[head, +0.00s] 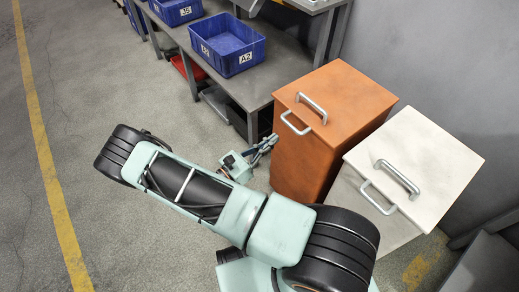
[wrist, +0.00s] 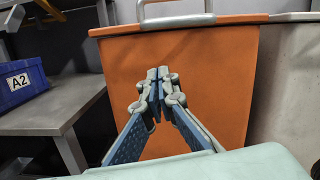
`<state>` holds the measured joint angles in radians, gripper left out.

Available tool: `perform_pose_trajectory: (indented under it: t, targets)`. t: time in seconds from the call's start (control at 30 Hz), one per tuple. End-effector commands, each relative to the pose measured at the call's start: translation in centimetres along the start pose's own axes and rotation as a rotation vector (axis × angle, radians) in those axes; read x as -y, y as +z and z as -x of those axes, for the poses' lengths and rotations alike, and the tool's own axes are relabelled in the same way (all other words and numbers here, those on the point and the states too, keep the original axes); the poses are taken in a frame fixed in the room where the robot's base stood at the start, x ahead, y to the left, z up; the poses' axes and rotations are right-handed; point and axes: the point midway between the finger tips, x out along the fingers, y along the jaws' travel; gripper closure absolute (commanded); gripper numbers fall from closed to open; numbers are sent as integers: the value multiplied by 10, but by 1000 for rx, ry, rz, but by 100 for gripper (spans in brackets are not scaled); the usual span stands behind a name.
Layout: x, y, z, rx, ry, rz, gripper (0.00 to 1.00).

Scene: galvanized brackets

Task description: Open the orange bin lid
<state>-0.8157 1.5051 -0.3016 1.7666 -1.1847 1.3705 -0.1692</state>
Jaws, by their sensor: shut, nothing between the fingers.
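The orange bin (head: 303,158) stands on the floor right of centre in the head view, with its flat lid (head: 337,97) closed. A metal handle (head: 312,107) is on the lid's top, and another metal loop handle (head: 296,124) sits at its front edge. In the wrist view, the orange front (wrist: 218,75) fills the middle, with a metal handle (wrist: 176,18) at the top edge. My gripper (head: 272,139) is shut and empty, in front of the bin and below the lid's edge. Its closed fingertips (wrist: 158,76) point at the bin's front; contact cannot be told.
A white bin (head: 414,165) with similar handles stands close on the right. A grey workbench (head: 262,88) at the back left carries blue crates, one marked A2 (head: 228,47). A red crate (head: 186,67) is underneath. Open floor (head: 90,90) lies to the left.

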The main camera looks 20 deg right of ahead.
Motion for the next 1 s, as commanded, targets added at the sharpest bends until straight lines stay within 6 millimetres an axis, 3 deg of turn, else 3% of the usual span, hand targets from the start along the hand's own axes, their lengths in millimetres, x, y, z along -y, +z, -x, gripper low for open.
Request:
perform_pose_trajectory:
  t: [0.1,0.4,1.0]
  targets:
    - [0,1,-25,0,-3,-1,100]
    - [0,34,-29,0,0,-3,100]
    - [1,43,-30,-5,0,-2,100]
